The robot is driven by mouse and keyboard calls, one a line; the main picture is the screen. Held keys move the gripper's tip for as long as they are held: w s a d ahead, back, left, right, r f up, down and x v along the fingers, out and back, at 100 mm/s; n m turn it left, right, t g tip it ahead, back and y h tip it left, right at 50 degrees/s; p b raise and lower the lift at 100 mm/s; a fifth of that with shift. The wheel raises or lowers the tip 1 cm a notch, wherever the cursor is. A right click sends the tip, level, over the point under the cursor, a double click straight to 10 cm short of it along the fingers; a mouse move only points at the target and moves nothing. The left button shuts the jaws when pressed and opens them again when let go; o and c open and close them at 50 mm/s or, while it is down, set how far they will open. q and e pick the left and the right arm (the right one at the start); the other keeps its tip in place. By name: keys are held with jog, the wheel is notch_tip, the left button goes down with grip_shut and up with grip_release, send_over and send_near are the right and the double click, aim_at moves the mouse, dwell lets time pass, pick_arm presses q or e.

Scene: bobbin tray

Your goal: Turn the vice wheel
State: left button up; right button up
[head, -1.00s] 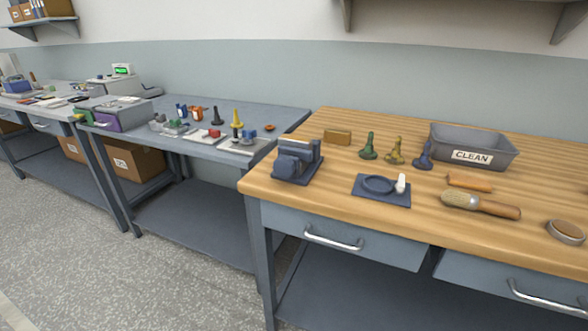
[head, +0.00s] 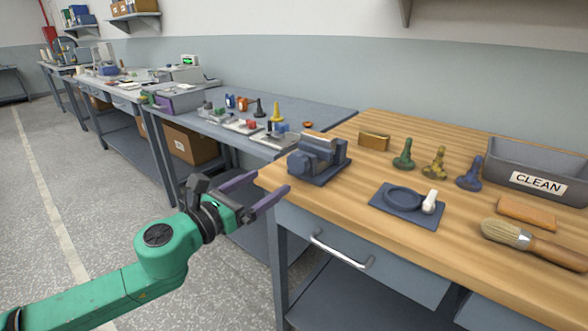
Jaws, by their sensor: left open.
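The vice (head: 313,160) is a blue-grey block-shaped tool at the front left corner of the wooden bench. To its right lies a dark blue wheel (head: 404,198) with an upright white knob (head: 430,202), flat on a blue plate (head: 388,211). My left gripper (head: 273,181) comes in from the left on a green arm. Its two purple-grey fingers are apart and empty. They point at the bench's left corner, just left of the vice, with no clear contact. My right gripper is not in view.
Behind the wheel stand a brass block (head: 374,141), green (head: 404,155), yellow (head: 434,163) and blue (head: 470,174) pieces, and a grey CLEAN bin (head: 520,165). An orange block (head: 525,212) and a brush (head: 540,243) lie right. A drawer handle (head: 341,252) juts out below.

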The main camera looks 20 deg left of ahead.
aim_at(295, 164)
pick_arm(q)
jog(key=p+x, duration=0.2)
jog(key=x, duration=0.2)
jog(key=p+x, duration=0.2)
jog(key=x, duration=0.3)
jog(key=shift+w+a+r, duration=0.1)
jog(key=shift+w+r, duration=0.1)
jog(key=shift+w, duration=0.05)
jog(key=shift+w+f, duration=0.2)
jog(key=shift+w, duration=0.2)
jog(key=c, duration=1.3)
jog(key=shift+c, duration=0.2)
